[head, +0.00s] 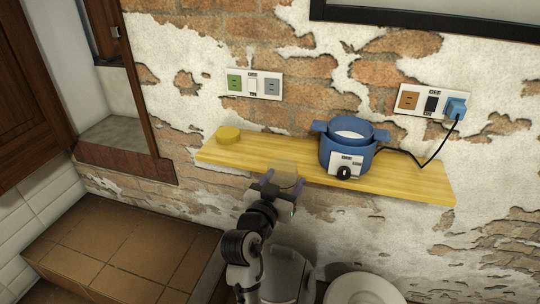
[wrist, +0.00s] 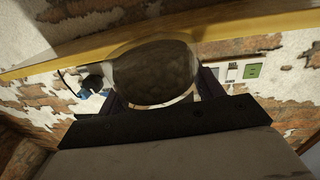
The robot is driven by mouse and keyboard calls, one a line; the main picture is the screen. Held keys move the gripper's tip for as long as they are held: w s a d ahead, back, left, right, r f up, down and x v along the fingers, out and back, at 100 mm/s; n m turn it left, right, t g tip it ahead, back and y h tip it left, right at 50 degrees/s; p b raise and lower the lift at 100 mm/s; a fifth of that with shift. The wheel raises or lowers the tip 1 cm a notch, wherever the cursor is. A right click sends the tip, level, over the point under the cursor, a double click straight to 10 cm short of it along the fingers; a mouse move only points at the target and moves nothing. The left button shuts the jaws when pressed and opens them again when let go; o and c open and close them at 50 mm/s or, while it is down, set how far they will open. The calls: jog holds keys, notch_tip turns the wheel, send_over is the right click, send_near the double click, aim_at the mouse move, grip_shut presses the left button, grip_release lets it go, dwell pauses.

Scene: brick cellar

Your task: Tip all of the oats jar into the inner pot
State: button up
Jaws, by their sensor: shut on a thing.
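My gripper (head: 280,190) is in front of the shelf's front edge, left of the cooker. It is shut on a see-through jar (head: 284,172), which I take as the oats jar. In the wrist view the jar (wrist: 155,72) is large and round between the fingers, dark and glassy with a pale rim. I cannot tell how much is in it. The blue cooker (head: 345,154) stands on the shelf with a control panel and black knob on its front. The inner pot (head: 369,134) sits in its top, open, with a whitish area inside. The jar is apart from the pot.
The yellow wooden shelf (head: 420,184) runs along the brick wall. A black cord runs from the cooker to a blue plug (head: 456,107) in the right socket plate. The shelf's right end is clear.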

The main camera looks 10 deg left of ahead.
jog(key=d+f, duration=0.3)
jog(key=f, duration=0.6)
jog(key=d+f+h, duration=0.1)
jog(key=d+f, duration=0.3)
jog(key=f, duration=0.5)
jog(key=d+f+m, duration=0.1)
jog(key=d+f, duration=0.3)
jog(key=f, duration=0.5)
jog(key=shift+s+g+h, duration=0.3)
jog(key=shift+h, duration=0.1)
jog(key=shift+a+f, duration=0.1)
